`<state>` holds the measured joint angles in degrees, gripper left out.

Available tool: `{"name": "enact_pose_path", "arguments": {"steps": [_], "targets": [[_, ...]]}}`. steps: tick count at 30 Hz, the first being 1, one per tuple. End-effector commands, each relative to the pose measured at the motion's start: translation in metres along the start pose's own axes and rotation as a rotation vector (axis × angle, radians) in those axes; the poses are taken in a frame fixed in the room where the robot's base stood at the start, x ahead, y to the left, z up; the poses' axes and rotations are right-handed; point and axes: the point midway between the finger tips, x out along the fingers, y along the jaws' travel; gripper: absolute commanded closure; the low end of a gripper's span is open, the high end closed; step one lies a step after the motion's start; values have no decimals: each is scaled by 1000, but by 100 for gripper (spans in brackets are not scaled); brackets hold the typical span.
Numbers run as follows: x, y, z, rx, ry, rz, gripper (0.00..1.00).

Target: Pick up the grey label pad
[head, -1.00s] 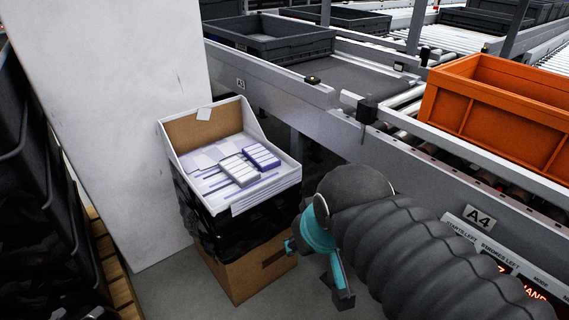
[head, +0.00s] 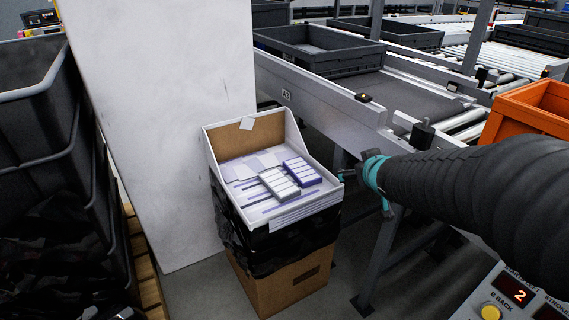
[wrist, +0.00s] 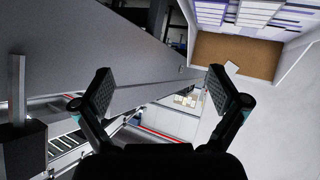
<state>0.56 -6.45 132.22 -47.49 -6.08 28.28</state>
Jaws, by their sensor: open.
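The grey label pad (head: 279,184) lies flat in an open white tray (head: 291,219), its top marked with pale strips. A purple label pad (head: 301,171) lies close beside it on the right. In the wrist view the grey pad (wrist: 258,12) shows at the top edge, partly cut off, with the purple pad (wrist: 211,11) to its left. My gripper (head: 365,193) is to the right of the tray, apart from it, beside the conveyor. In the wrist view its two fingers (wrist: 160,90) are spread wide with nothing between them.
The tray rests on a cardboard box (head: 283,276) draped in black plastic. A pale panel (head: 165,120) stands behind and left. The conveyor frame (head: 330,98) runs along the right, with an orange crate (head: 530,112). Dark bins (head: 60,150) line the left.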

Motion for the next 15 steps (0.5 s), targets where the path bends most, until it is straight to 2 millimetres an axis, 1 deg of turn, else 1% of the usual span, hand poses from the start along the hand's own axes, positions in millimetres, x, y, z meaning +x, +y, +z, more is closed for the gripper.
{"name": "enact_pose_path", "arguments": {"steps": [1, 3, 5, 6, 10, 12, 15], "targets": [[21, -12, -1, -22, 22, -58, 3], [44, -33, -3, -49, 62, -151, 3], [60, -51, -2, -64, 88, -236, 3], [69, -64, 0, -72, 101, -292, 3], [88, -98, 10, -81, 125, -453, 3], [92, -111, 15, -81, 130, -516, 3], [96, -123, 20, -80, 132, -574, 3]]}}
